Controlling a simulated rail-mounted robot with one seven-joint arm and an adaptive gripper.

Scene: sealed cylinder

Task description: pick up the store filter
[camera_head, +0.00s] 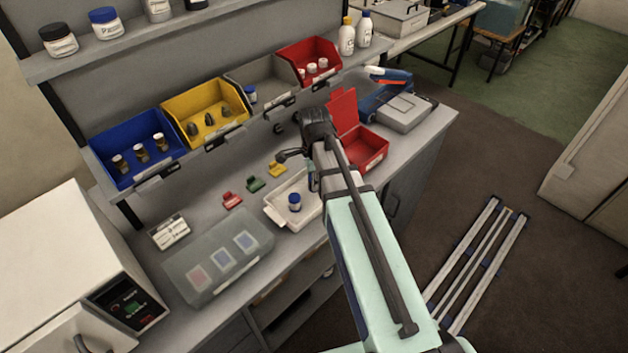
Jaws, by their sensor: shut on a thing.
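My gripper (288,155) is over the grey workbench, seen from behind my arm, near the back of a white tray (275,215). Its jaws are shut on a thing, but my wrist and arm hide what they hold. No thing in view can be made out for certain as the store filter. A small blue-capped jar (294,202) stands upright in the white tray, apart from my gripper. A red box (366,150) with its lid raised stands just right of my wrist, partly hidden by it.
Blue (125,178), yellow (182,108), grey (252,77) and red bins (301,50) line the back. Red, green and yellow clips lie left of my gripper. A translucent case (215,262) lies front left. A grey case (405,111) is at the right end.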

